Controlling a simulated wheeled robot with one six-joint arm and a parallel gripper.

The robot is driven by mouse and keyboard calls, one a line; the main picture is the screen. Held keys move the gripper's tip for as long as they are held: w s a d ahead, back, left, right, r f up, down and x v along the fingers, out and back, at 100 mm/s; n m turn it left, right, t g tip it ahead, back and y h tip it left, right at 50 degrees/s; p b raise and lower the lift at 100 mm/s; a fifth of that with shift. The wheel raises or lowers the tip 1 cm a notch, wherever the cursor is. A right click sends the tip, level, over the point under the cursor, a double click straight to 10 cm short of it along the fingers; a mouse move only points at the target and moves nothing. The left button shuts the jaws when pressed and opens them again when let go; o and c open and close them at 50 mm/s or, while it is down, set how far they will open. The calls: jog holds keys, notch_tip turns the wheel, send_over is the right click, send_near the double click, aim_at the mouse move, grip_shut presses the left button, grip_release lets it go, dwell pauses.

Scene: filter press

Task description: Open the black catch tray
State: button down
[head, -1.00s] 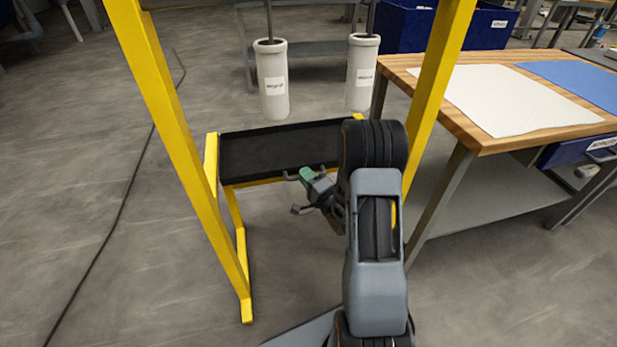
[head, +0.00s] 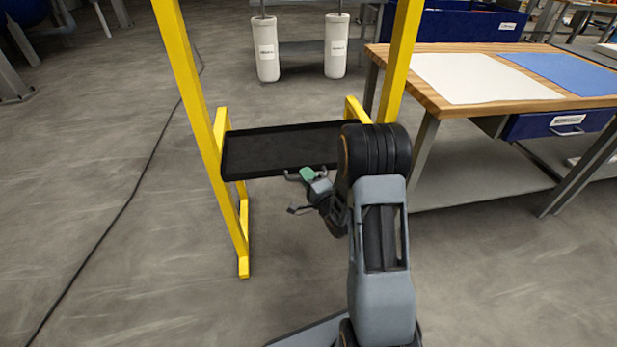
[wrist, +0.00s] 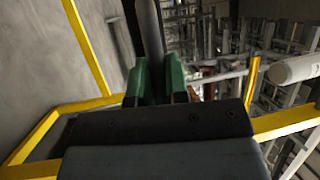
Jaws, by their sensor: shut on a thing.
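The black catch tray (head: 262,153) hangs within the yellow frame in the head view. Its flat dark inside and raised rim show, and its right end is hidden behind my arm. A grey bar handle (head: 291,178) stands at its front edge. My gripper (head: 309,175), with green finger pads, is at this handle, at the middle of the tray's front edge. In the wrist view my gripper (wrist: 158,82) is shut on the grey handle bar (wrist: 150,35), which runs between the green pads.
Yellow posts (head: 193,95) flank the tray. Two white cylinders (head: 266,50) hang behind it. A wooden-topped bench (head: 440,105) with a white sheet and a blue drawer (head: 560,124) stands close on the right. A dark cable (head: 125,205) lies on the floor at left, where there is free room.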

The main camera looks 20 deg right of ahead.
jog(key=shift+s, duration=0.1)
jog(key=c, duration=1.4)
grip_release()
jog(key=p+v, duration=0.2)
jog(key=v, duration=1.2)
jog(key=w+r+n+g+h+p, duration=0.25)
jog(key=r+n+g+p, duration=0.2)
jog(key=r+p, duration=0.7)
jog(key=w+r+n+g+h+p, duration=0.25)
jog(key=r+n+g+p, duration=0.2)
jog(key=r+p, duration=0.65)
jog(key=s+a+r+n+g+p, duration=0.3)
jog(key=s+r, duration=0.5)
jog(key=r, duration=0.3)
jog(key=s+a+r+n+g+y+p, duration=0.1)
jog(key=s+a+r+n+g+p, duration=0.2)
jog(key=r, duration=0.9)
jog(key=s+a+g+p, duration=0.1)
jog(key=s+a+p, duration=0.2)
jog(key=s, duration=0.1)
jog(key=shift+s+a+p, duration=0.3)
jog(key=shift+s, duration=0.1)
